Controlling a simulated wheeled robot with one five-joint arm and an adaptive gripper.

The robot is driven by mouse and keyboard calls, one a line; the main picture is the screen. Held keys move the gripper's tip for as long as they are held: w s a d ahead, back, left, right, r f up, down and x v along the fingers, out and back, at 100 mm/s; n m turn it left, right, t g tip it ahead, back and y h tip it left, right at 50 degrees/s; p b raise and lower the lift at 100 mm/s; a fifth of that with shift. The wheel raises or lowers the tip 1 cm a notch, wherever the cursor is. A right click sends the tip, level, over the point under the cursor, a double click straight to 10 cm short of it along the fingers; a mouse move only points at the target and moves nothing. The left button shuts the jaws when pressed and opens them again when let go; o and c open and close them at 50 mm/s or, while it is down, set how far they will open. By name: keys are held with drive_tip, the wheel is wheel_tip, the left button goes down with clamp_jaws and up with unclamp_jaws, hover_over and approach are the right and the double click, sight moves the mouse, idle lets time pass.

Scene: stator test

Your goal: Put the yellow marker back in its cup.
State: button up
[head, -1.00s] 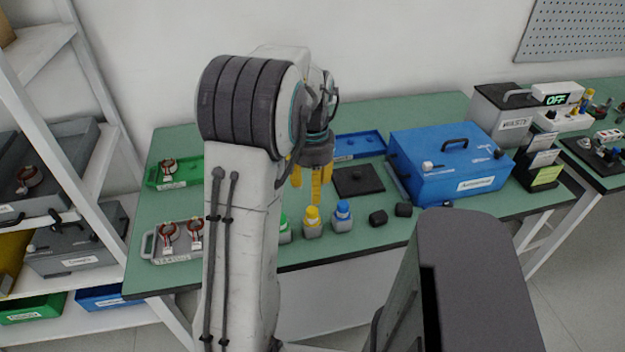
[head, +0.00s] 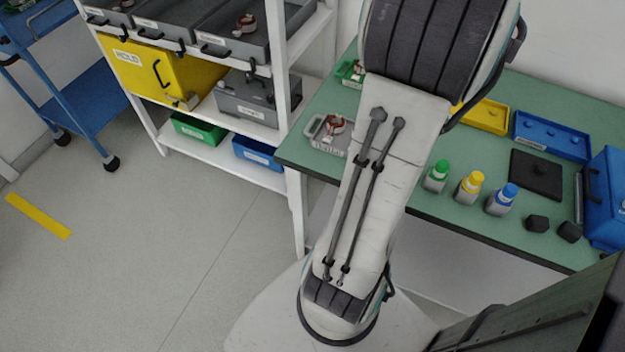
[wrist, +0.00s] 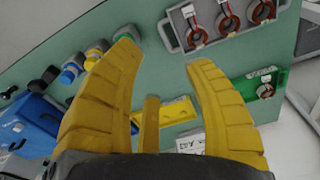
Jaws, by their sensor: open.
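The yellow marker (head: 475,181) stands upright at the table's front edge, its yellow cap showing above a grey cup (head: 468,195). A green marker (head: 440,170) is on its left and a blue marker (head: 508,193) on its right, each in a similar cup.
A yellow tray (head: 487,116), a blue tray (head: 550,136) and a black mat (head: 537,173) lie behind the cups. Black blocks (head: 537,223) and a blue box (head: 606,195) are at the right. A grey tray (head: 318,128) holds coil rings. A shelf (head: 150,110) stands left.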

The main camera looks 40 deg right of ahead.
drive_tip(key=w+a+r+n+t, duration=0.1)
drive_tip(key=w+a+n, duration=0.75)
drive_tip(key=a, duration=0.75)
drive_tip(key=s+a+f+n+t, duration=0.1)
drive_tip(key=a+n, duration=0.2)
drive_tip(key=a, duration=0.5)
drive_tip(key=a+f+n+t, duration=0.1)
drive_tip(key=a+n, duration=0.3)
drive_tip(key=a, duration=0.5)
drive_tip(key=shift+s+f+y, duration=0.25)
drive_tip(key=shift+s+y, duration=0.15)
drive_tip(key=shift+a+r+p, duration=0.1)
drive_tip(key=shift+r+p, duration=0.2)
